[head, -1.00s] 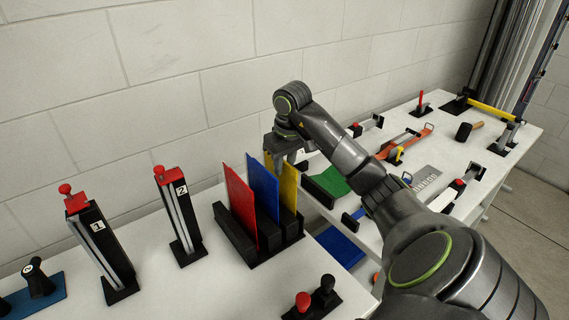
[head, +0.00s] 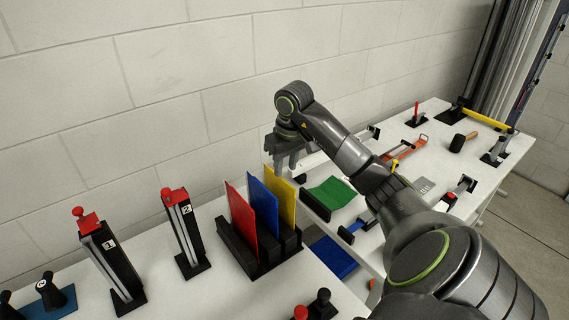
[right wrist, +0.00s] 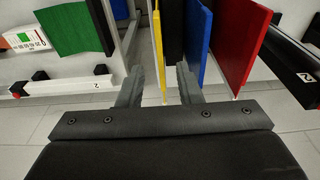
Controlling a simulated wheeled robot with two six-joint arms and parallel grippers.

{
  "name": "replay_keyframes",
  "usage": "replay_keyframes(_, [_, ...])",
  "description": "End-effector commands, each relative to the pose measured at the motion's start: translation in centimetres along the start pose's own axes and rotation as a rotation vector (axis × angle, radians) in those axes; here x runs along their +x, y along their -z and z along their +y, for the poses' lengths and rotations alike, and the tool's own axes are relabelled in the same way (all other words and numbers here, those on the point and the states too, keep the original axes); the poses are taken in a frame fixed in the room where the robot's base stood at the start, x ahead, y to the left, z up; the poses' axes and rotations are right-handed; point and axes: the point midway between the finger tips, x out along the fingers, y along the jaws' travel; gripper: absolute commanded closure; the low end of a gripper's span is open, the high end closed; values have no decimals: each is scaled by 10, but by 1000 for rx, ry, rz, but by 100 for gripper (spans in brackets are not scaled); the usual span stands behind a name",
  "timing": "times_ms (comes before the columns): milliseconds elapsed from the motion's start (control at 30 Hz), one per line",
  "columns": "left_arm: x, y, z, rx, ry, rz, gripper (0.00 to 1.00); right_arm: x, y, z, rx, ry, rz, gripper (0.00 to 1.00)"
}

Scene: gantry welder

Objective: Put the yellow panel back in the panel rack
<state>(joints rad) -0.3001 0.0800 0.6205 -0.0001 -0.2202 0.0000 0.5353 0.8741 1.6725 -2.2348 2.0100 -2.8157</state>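The yellow panel (head: 283,197) stands upright in the black panel rack (head: 262,270), at the right end beside the blue panel (head: 263,205) and red panel (head: 241,220). Its foot is partly hidden behind the blue panel. My right gripper (head: 288,166) is just above the yellow panel's top edge. In the right wrist view, my right gripper (right wrist: 158,80) has its fingers spread. The yellow panel (right wrist: 159,45) shows edge-on between and beyond them, with space on both sides, so it is not gripped. My left gripper is not in view.
Clamp-like stands marked 1 (head: 112,262) and 2 (head: 185,235) are left of the rack. A green sheet (head: 333,193) lies on the right-hand table. Red and black knobs (head: 312,306) stand in front. The wall is close behind.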

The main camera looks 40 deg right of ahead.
Motion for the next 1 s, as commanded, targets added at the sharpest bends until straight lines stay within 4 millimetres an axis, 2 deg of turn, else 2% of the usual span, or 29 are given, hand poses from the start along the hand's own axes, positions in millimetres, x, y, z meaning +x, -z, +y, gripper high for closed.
replay_keyframes(33, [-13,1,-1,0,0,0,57,-13,1,0,0,-1,0,68])
replay_keyframes(600, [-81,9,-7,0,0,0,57,-85,1,0,-1,-1,0,68])
replay_keyframes(800, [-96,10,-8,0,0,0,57,-102,0,0,-1,0,-1,68])
replay_keyframes(1000, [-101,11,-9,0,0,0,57,-107,0,0,0,0,-1,68])
